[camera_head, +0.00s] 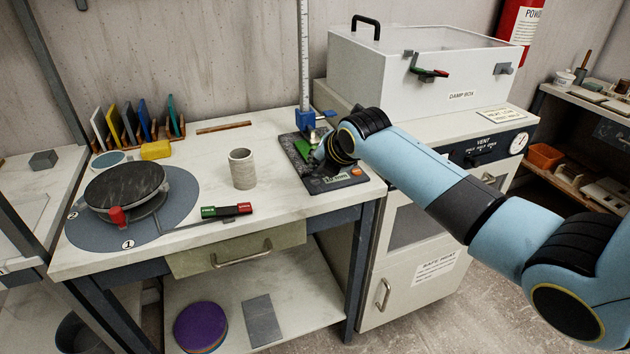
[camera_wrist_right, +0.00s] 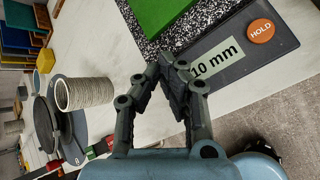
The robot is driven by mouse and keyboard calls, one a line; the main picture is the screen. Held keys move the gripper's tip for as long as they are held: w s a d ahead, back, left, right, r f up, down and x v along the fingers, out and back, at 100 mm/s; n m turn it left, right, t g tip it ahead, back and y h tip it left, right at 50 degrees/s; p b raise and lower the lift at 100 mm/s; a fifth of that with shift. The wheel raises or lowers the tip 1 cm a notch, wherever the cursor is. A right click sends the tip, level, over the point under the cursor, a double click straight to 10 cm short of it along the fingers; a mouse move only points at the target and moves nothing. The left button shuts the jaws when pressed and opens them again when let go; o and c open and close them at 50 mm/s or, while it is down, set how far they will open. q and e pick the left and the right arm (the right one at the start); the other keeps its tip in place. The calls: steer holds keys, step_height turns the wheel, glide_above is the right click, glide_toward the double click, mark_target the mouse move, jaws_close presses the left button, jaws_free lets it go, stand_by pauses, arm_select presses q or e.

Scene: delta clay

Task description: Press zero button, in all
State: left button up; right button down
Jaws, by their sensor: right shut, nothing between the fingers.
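A height gauge stands on the table, with a speckled granite base (camera_head: 291,146), a vertical scale (camera_head: 304,60) and a blue slider (camera_head: 306,119). A green block (camera_wrist_right: 165,12) lies on the granite. The dark front panel (camera_wrist_right: 245,65) carries a "10 mm" label (camera_wrist_right: 214,59) and an orange HOLD button (camera_wrist_right: 261,31). No button marked zero is readable. My right gripper (camera_wrist_right: 174,66) is shut and empty, its tips over the panel's edge beside the label; whether they touch is unclear. In the head view my right wrist partly covers the gauge. My left gripper is not in view.
A ribbed clay cylinder (camera_head: 243,170) stands left of the gauge. A dark turntable (camera_head: 126,186) and a green-and-red switch bar (camera_head: 226,211) are farther left. The white damp box (camera_head: 420,75) is behind my right arm. Bare tabletop lies between cylinder and gauge.

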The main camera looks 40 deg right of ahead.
mark_target(318, 180)
steer(key=shift+f, duration=0.1)
stand_by(0.4)
steer(key=shift+f, duration=0.3)
steer(key=shift+f+b, duration=0.3)
steer(key=shift+f, duration=0.1)
stand_by(0.5)
steer(key=shift+r, duration=0.1)
steer(key=shift+r+p, duration=0.7)
steer(key=shift+p, duration=0.2)
step_height(318, 180, up, 5)
steer(key=p, duration=0.5)
steer(key=shift+r, duration=0.1)
